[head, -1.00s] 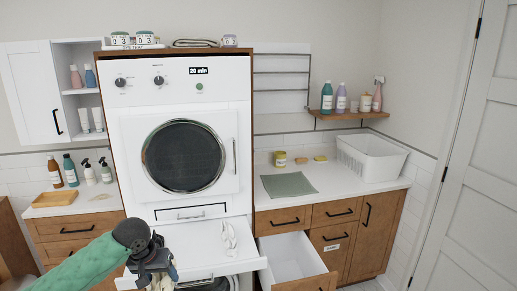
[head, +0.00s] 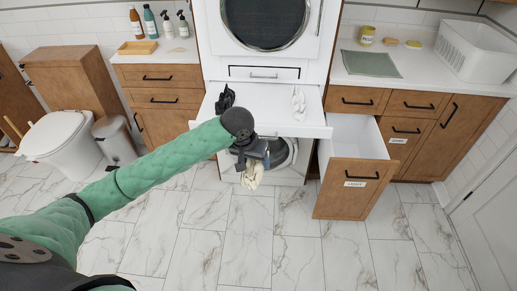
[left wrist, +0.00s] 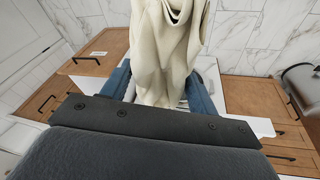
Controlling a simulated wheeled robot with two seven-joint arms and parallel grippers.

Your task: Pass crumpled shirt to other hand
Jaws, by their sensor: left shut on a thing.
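The crumpled shirt (head: 253,175) is a cream cloth hanging from my left gripper (head: 257,157), in front of the pull-out shelf. In the left wrist view the shirt (left wrist: 168,50) hangs in folds between the two blue fingers of my left gripper (left wrist: 155,88), which is shut on it. The shirt is clear of the floor. My right gripper is not in either view.
A white pull-out shelf (head: 265,117) holds a black cloth (head: 225,99) and a white cloth (head: 298,102). Below it is a round-doored machine (head: 284,152). An open drawer (head: 350,187) juts out at right. The marble floor is clear.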

